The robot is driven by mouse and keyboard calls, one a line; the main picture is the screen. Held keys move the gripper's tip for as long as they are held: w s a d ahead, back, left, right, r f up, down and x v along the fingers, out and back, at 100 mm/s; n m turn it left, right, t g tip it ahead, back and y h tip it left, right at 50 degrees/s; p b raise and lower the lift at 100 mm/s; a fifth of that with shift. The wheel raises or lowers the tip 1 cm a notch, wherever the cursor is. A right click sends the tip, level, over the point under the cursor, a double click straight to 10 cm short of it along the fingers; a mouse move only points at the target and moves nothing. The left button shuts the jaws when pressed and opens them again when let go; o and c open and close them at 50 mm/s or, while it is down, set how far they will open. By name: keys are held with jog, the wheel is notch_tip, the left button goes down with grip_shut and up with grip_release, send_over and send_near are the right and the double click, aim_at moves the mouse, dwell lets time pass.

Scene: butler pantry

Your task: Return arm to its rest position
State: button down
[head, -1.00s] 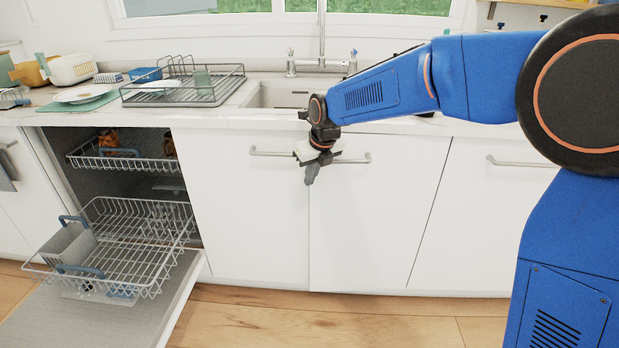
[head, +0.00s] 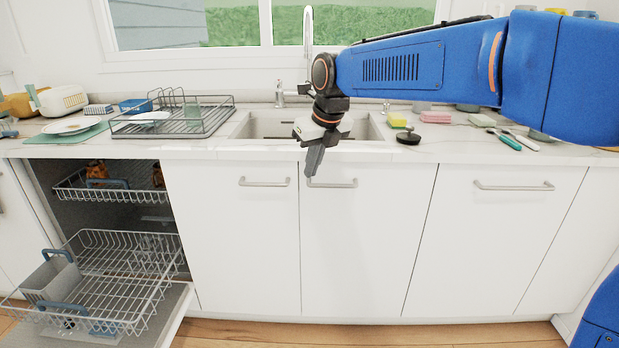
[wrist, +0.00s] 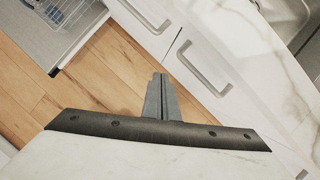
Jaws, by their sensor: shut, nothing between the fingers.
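My gripper (head: 313,163) hangs from my blue arm in front of the sink cabinets in the head view, pointing down. Its fingers are shut together with nothing between them. In the wrist view the shut fingers (wrist: 161,97) point towards the wood floor and the white cabinet fronts. In the head view the fingertips overlap the top of the cabinet doors beside a bar handle (head: 330,183); I cannot tell the exact gap to the doors.
At left the dishwasher is open, with its lower rack (head: 110,285) pulled out. A dish rack (head: 175,122) stands left of the sink (head: 265,124). A yellow sponge (head: 397,120) and a dark round item (head: 408,137) lie right of it. Floor shows below the cabinets.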

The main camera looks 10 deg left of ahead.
jog(key=s+d+f+n, duration=0.1)
jog(key=s+d+n, duration=0.4)
jog(key=d, duration=0.3)
jog(key=s+d+n+t+h, duration=0.1)
jog(key=s+d+n, duration=0.3)
jog(key=d, duration=0.3)
jog(key=s+d+f+n, duration=0.1)
jog(key=s+d+n, duration=0.4)
jog(key=d, duration=0.3)
jog(key=s+d+f+n+h, duration=0.1)
jog(key=s+d+f+n, duration=0.5)
jog(key=s, duration=0.3)
jog(key=s+d+f+n, duration=0.6)
jog(key=s+n, duration=0.2)
jog(key=s, duration=0.1)
jog(key=shift+d+h, duration=0.25)
jog(key=shift+h, duration=0.15)
jog(key=shift+r, duration=0.1)
